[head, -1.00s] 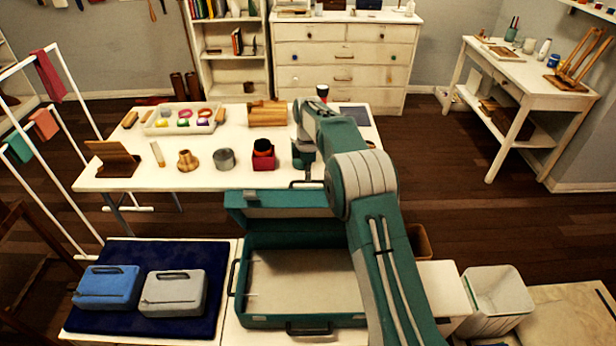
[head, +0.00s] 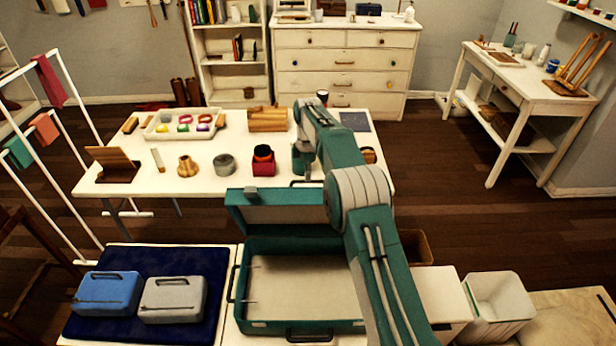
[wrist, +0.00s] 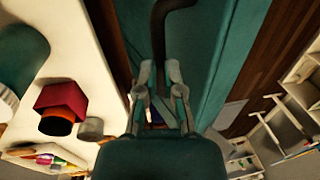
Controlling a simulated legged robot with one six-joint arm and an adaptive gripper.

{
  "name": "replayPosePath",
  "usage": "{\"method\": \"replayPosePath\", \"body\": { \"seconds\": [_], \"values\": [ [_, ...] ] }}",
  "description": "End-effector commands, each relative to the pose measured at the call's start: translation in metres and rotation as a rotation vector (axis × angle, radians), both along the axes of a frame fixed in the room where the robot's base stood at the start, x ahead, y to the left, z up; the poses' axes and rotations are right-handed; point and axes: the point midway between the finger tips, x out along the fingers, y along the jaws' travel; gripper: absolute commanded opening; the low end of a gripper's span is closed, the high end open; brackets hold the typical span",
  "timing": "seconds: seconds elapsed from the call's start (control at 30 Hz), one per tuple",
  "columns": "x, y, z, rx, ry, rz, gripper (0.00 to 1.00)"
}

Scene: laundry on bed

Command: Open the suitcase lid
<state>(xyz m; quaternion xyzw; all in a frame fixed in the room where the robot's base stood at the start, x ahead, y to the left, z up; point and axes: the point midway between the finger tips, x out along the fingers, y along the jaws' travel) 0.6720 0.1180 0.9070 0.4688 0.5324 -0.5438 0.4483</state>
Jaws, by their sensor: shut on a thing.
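The teal suitcase stands open in the head view, its base (head: 240,318) showing a pale, empty inside. Its lid (head: 270,197) is raised at the far side, leaning back. A dark handle (wrist: 158,38) on the lid shows in the wrist view, running between my fingers. My gripper (wrist: 160,74) is shut on this handle, with the teal lid face (wrist: 205,50) beside it. In the head view my arm covers the right part of the lid and base, and my fingertips are hard to make out.
A white table (head: 225,182) with a red pot (head: 263,167), a grey cup and other items stands close behind the lid. A blue case (head: 108,292) and a grey case (head: 172,300) lie left of the suitcase. A white bin (head: 498,305) stands at the right.

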Motion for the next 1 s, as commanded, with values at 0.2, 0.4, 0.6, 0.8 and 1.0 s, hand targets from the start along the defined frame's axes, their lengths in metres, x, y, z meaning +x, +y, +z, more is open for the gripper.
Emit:
{"method": "replayPosePath", "body": {
  "seconds": [0.2, 0.4, 0.6, 0.8, 1.0],
  "values": [
    [-0.002, -0.003, -0.027, -0.008, 0.039, -0.001, 0.0],
    [0.001, -0.003, -0.027, -0.008, 0.038, -0.001, 0.0],
    [0.004, -0.003, -0.027, -0.008, 0.04, -0.001, 0.0],
    [0.006, -0.003, -0.027, -0.008, 0.038, -0.001, 0.0],
    [0.007, -0.003, -0.028, -0.008, 0.038, 0.0, 0.0]
  ]
}}
